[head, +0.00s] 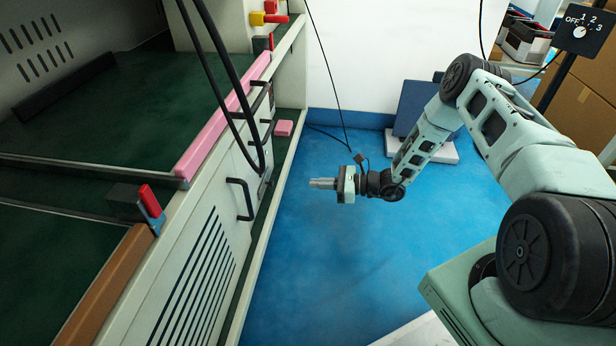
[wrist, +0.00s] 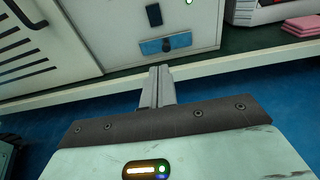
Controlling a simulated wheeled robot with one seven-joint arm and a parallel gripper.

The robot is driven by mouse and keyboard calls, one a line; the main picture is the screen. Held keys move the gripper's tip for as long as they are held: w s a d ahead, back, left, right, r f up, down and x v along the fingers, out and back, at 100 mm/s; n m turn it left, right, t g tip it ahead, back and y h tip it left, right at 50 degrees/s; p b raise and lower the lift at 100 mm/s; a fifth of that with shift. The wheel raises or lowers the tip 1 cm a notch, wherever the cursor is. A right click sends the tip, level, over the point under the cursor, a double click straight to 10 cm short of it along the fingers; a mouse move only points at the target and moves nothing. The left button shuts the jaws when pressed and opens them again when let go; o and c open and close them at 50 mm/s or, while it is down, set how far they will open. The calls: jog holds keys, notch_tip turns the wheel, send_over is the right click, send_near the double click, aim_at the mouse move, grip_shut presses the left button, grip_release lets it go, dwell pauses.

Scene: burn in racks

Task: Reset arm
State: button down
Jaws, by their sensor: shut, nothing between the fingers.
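My gripper (head: 322,183) is at the end of my mint-green arm, in the middle of the head view. It points left toward the rack cabinet (head: 190,285) and hangs above the blue floor (head: 330,270), apart from everything around it. Its fingers are together and empty. In the wrist view the shut fingers (wrist: 160,86) point at the lower edge of the cabinet front, below a blue plate with a dark knob (wrist: 166,43). My arm is bent, with its elbow raised at the upper right of the head view.
The cabinet has a black handle (head: 241,199), hanging black cables (head: 228,90) and a pink bar (head: 213,130). A pink block (head: 284,128) lies on its ledge. A dark blue panel (head: 412,108) stands at the back. Cardboard boxes (head: 580,105) stand at the right. The middle floor is clear.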

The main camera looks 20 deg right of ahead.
jog(key=shift+d, duration=0.1)
dwell(0.4)
jog(key=s+a+r+n+g+h, duration=0.4)
jog(key=s+r+n+g, duration=0.6)
jog(key=r+n, duration=0.1)
jog(key=s+d+r+n+t+h, duration=0.2)
jog(key=s+d+r+n+h, duration=0.1)
jog(key=s+r+n+h, duration=0.35)
jog(key=s+d+r+n+t+h, duration=0.1)
jog(key=s+d+r+n+h, duration=0.2)
jog(key=s+r+n, duration=0.5)
jog(key=s+a+r+n+g+p, duration=0.1)
jog(key=s+a+r+n+p, duration=0.1)
jog(key=s+a+r+p, duration=0.3)
jog(key=s+a+r+n+p, duration=0.2)
jog(key=a+r+n+p, duration=0.15)
jog(key=a+r, duration=0.4)
jog(key=s+a+r+n+g+p, duration=0.1)
jog(key=s+a+r+n+p, duration=0.1)
jog(key=s+a+r+p, duration=0.3)
notch_tip(320, 180, up, 37)
jog(key=w+p, duration=0.2)
jog(key=p, duration=3.4)
jog(key=shift+a+m+p, duration=0.3)
jog(key=shift+a+m, duration=0.1)
jog(key=shift+a, duration=0.05)
jog(key=shift+f, duration=0.1)
